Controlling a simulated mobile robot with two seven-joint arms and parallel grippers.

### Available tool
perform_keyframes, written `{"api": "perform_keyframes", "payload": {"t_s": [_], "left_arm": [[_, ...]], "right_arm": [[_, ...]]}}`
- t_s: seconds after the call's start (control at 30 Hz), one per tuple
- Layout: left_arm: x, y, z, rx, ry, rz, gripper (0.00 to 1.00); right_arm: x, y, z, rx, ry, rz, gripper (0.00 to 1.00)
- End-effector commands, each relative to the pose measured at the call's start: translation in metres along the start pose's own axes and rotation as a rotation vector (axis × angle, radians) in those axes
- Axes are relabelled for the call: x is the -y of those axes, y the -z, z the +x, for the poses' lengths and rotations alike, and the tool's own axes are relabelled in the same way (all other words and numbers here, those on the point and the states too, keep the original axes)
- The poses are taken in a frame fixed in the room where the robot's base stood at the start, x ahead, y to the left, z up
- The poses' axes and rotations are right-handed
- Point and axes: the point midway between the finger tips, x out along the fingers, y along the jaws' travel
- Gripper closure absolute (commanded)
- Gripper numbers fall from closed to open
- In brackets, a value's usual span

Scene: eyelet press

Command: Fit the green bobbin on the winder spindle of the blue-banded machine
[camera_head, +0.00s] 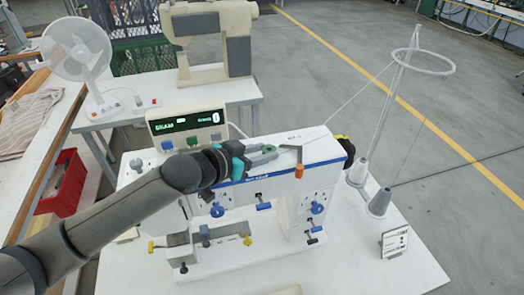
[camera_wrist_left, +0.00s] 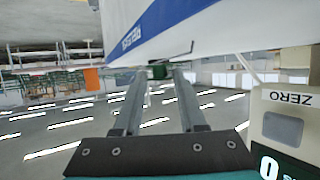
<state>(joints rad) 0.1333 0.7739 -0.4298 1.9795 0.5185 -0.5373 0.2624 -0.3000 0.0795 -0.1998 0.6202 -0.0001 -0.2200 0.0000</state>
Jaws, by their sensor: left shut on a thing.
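The blue-banded machine (camera_head: 327,150) stands on the white table, its blue stripe facing me. It also fills the top of the left wrist view (camera_wrist_left: 225,28). My left gripper (camera_head: 272,153) reaches in from the left beside the top of the machine's arm. It is shut on the green bobbin (camera_head: 268,148), which shows dark green between the fingertips in the left wrist view (camera_wrist_left: 158,72). A thin bent rod (camera_wrist_left: 182,53) is close to the fingertips there. I cannot make out the winder spindle clearly or tell whether the bobbin touches it. My right gripper is not in view.
A control box (camera_head: 187,128) with a green display stands left of the machine. An orange knob (camera_head: 299,171) is on its front. A thread stand (camera_head: 395,100) with cones (camera_head: 380,202) stands at right. Behind are another machine (camera_head: 238,45) and a fan (camera_head: 77,50).

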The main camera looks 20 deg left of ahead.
Motion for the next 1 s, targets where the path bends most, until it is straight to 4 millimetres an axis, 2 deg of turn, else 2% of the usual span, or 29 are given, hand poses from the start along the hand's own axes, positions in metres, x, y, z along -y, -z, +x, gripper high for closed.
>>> {"api": "perform_keyframes", "payload": {"t_s": [0.07,0.1,0.4,0.67,1.0], "left_arm": [[0.000,-0.002,0.001,0.000,0.000,0.000,1.00],[0.000,-0.002,0.001,0.000,0.000,0.000,0.57],[0.000,-0.002,0.001,0.000,0.000,0.000,0.25],[0.000,-0.001,0.000,0.000,0.000,0.000,0.25],[0.001,0.017,-0.007,-0.002,0.001,0.002,0.25]], "right_arm": [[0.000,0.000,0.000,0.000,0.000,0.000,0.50],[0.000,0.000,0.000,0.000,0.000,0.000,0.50],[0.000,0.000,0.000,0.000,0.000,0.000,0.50],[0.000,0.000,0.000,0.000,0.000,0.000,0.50],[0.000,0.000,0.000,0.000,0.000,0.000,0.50]]}}
